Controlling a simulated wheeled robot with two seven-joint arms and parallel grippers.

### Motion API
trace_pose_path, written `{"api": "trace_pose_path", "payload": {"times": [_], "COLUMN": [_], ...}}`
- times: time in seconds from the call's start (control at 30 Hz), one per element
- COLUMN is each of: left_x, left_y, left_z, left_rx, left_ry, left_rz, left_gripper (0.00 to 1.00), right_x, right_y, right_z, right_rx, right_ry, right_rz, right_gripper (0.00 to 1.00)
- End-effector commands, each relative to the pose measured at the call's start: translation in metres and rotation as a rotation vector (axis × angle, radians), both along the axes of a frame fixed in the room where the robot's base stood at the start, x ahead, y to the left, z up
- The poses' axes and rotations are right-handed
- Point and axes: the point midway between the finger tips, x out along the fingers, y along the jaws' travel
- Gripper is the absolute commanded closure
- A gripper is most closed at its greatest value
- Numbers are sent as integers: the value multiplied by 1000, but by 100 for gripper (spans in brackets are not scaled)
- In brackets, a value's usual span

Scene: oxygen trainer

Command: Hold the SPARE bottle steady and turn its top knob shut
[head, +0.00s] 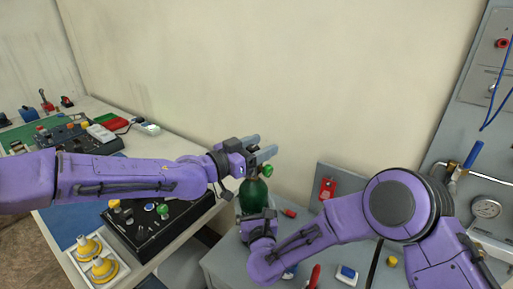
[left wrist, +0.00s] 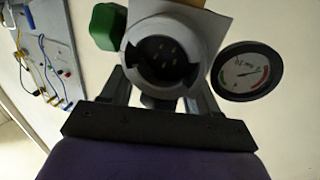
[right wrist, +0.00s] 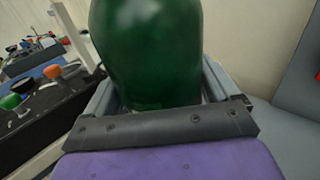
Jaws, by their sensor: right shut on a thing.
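The dark green bottle (head: 252,192) stands upright at the back of the grey bench, and my right gripper (head: 259,216) is shut around its body. In the right wrist view the bottle (right wrist: 150,50) fills the space between the fingers. A green knob (head: 267,171) shows at the bottle's top, just below my left gripper (head: 264,149). My left gripper's fingers are spread. In the left wrist view the green knob (left wrist: 107,27) is at upper left, outside the fingers. A pale valve head with a dark round port (left wrist: 160,55) lies in front of them. Any SPARE label is not readable.
A round gauge (left wrist: 247,71) sits right of the left fingers. A black control box (head: 158,217) and a tray with yellow knobs (head: 96,261) are on the left table. A grey panel with a wall gauge (head: 487,207) stands at right. A red switch (head: 327,188) is near the bottle.

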Motion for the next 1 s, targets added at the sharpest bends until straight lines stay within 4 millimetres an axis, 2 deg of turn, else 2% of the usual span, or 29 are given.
{"api": "trace_pose_path", "payload": {"times": [0.17,0.4,0.5,0.7,1.0], "left_x": [-14,-52,-64,-74,-74], "left_y": [19,68,83,94,94], "left_z": [2,2,2,0,0], "left_rx": [-3,-4,-4,-1,0], "left_ry": [-1,-1,-2,-1,0], "left_rz": [2,3,2,-1,0], "left_gripper": [40,40,40,40,40], "right_x": [1,0,0,0,0], "right_y": [0,-1,0,0,0], "right_z": [1,1,1,1,1], "right_rx": [0,0,0,0,0], "right_ry": [-2,-1,-1,-1,-1], "right_rz": [-2,-2,-1,-1,-1], "right_gripper": [96,96,96,96,96]}}
